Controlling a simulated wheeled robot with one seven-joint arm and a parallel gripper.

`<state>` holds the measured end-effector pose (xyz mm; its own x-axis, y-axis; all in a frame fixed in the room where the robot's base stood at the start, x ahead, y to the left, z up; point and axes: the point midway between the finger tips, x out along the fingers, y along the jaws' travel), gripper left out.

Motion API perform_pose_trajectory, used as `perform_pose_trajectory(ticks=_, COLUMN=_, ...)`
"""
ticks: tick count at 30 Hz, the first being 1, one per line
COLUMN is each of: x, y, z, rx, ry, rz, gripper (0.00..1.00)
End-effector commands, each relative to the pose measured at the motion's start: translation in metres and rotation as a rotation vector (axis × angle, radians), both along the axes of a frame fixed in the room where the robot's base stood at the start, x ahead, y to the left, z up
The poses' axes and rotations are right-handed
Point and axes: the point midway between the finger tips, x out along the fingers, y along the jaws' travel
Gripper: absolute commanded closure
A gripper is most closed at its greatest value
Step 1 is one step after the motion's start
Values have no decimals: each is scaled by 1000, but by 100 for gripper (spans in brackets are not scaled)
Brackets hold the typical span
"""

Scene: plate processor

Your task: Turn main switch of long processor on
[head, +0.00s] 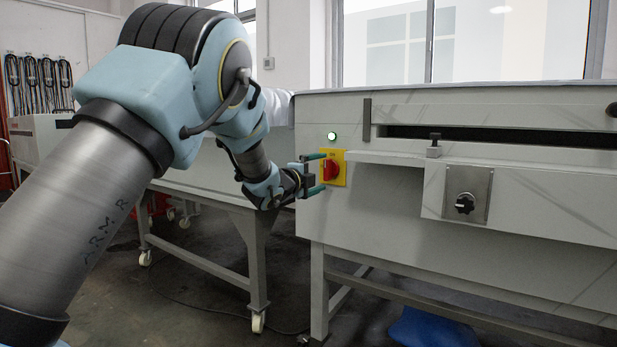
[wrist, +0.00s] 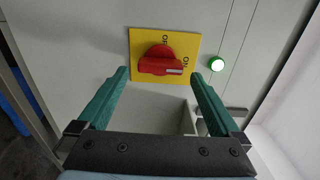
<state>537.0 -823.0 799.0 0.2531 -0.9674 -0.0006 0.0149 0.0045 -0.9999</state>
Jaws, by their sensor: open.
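The main switch is a red rotary knob (head: 331,170) on a yellow plate (head: 341,181), on the left end of the long grey processor's front (head: 400,210). In the wrist view the knob (wrist: 158,62) lies across the plate (wrist: 193,44), its white mark at the right, beside the letters ON. OFF is printed above the knob there. A round lamp (wrist: 215,64) beside the plate glows green; it also shows in the head view (head: 331,136). My gripper (head: 318,172) is open and empty in front of the switch. Its green fingertips (wrist: 160,74) sit on either side of the knob, apart from it.
A black control knob (head: 465,203) on a metal plate and a projecting ledge (head: 440,158) are to the right of the switch. A grey wheeled table (head: 200,200) stands on the left behind my arm. A blue object (head: 432,328) lies under the processor.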

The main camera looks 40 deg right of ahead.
Motion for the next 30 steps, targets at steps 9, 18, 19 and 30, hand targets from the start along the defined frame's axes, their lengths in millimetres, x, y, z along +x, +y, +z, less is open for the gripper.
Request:
perform_pose_trajectory(ticks=9, x=-14, y=57, z=1, rx=1, ry=1, rz=2, gripper=0)
perform_pose_trajectory(ticks=18, x=-19, y=72, z=0, rx=0, ry=0, rz=1, gripper=0)
perform_pose_trajectory(ticks=19, x=-19, y=72, z=0, rx=0, ry=0, rz=0, gripper=0)
perform_pose_trajectory(ticks=30, x=-19, y=72, z=0, rx=1, ry=0, rz=0, gripper=0)
